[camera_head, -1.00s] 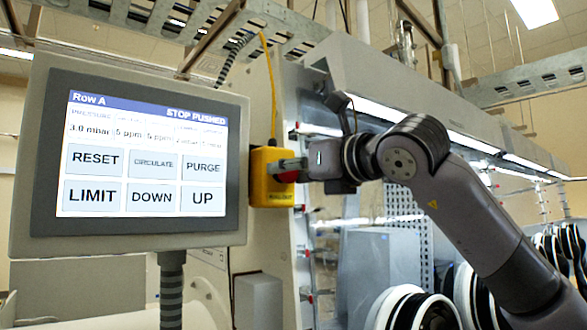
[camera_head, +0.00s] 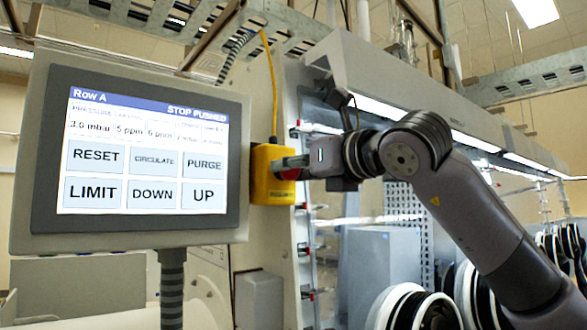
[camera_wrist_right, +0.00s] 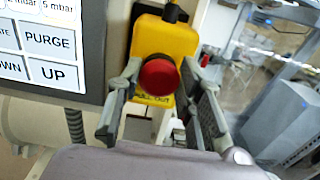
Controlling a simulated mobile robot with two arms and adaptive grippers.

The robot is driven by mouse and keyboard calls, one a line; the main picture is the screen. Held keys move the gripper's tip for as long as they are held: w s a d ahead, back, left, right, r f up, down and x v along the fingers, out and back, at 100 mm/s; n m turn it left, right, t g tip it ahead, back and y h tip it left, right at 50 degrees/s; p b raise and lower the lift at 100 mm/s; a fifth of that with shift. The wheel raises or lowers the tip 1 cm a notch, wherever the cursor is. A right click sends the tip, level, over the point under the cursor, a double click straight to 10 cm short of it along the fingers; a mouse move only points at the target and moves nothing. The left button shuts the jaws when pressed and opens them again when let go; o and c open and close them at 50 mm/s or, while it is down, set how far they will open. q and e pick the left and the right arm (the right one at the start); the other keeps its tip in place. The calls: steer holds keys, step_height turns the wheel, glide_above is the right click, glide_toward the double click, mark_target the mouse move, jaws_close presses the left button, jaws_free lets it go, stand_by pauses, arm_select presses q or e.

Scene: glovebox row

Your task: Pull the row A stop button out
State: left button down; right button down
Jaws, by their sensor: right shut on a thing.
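The row A stop button is a red mushroom button (camera_wrist_right: 158,77) on a yellow box (camera_head: 265,190) beside the screen. In the head view only a sliver of its red shows behind my fingers. My right gripper (camera_head: 291,165) reaches in from the right and is shut on the red button. In the right wrist view its two fingers (camera_wrist_right: 160,85) stand on either side of the button. The panel screen (camera_head: 143,155) reads "Row A" and "STOP PUSHED". My left gripper is in neither view.
A yellow cable (camera_head: 271,85) runs up from the box. The grey screen housing (camera_head: 240,215) stands close to the left of the box on a post (camera_head: 173,285). A grey cabinet (camera_head: 380,265) and black-and-white glovebox ports (camera_head: 425,310) lie to the lower right.

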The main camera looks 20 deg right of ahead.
steer(key=shift+s+d+b, duration=0.15)
steer(key=shift+s+b, duration=0.35)
steer(key=shift+s, duration=0.1)
steer(key=c, duration=1.5)
jaws_free()
steer(key=o, duration=0.4)
steer(key=shift+s+d+r, duration=0.1)
steer(key=shift+s+d, duration=0.1)
steer(key=shift+s, duration=0.15)
steer(key=shift+w+a, duration=0.1)
steer(key=shift+w, duration=0.1)
